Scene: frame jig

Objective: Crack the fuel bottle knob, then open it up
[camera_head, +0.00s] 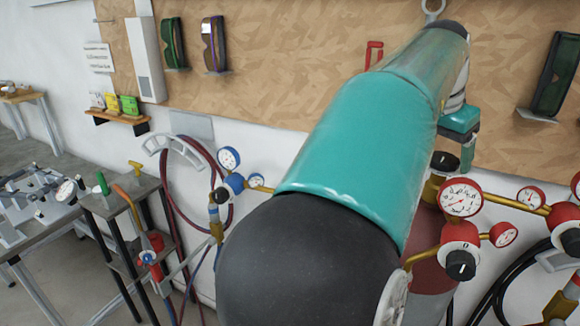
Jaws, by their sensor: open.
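The fuel bottle (427,256) is a dark red cylinder against the wall, mostly hidden behind my teal arm. A brass valve (434,190) on its top carries a black knob (445,162) with a pale mark. My gripper (457,142) is at the far end of my arm, just above and behind the knob in the picture. Only its teal and grey parts show beside the arm. It looks open and empty. Whether a finger touches the knob I cannot tell.
A red-rimmed gauge (461,197) and a regulator with a black dial (460,265) stand right of the bottle. A blue regulator (235,183) with gauges and hoses is left. A small torch stand (121,199) and workbench (40,225) are further left.

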